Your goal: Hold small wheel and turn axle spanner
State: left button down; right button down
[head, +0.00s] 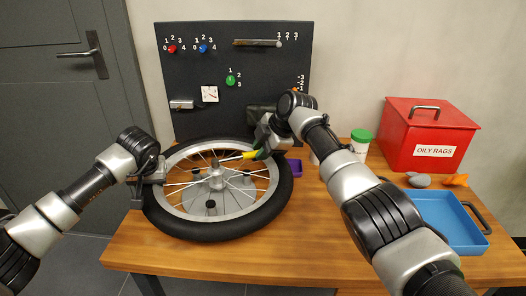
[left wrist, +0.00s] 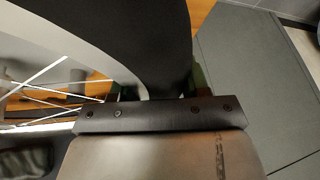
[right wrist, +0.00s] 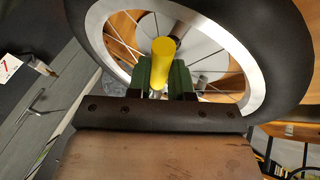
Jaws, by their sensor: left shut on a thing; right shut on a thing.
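The small wheel (head: 180,222) lies flat on the wooden table, with a black tyre, silver rim and spokes. My left gripper (head: 150,178) is shut on the tyre at the wheel's left edge; the tyre also shows in the left wrist view (left wrist: 140,35). The axle spanner (head: 249,155) has a yellow handle and reaches from the hub (head: 216,180) toward the upper right. My right gripper (head: 262,142) is shut on the spanner; its yellow handle stands between the green fingers in the right wrist view (right wrist: 167,62). The spanner's end at the hub is hard to make out.
A black panel (head: 225,120) with coloured knobs stands behind the wheel. To the right are a red oily rags box (head: 400,130), a green-lidded jar (head: 361,136), a blue tray (head: 440,215) and an orange rag (head: 455,180). A purple thing (head: 295,167) sits beside the tyre. The table's front is clear.

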jog(key=shift+w+n, duration=0.3)
jog(key=shift+a, duration=0.1)
jog(key=c, duration=1)
grip_release()
jog(key=shift+r, duration=0.1)
jog(key=v, duration=1.1)
jog(key=shift+d+r, duration=0.25)
jog(key=shift+d, duration=0.15)
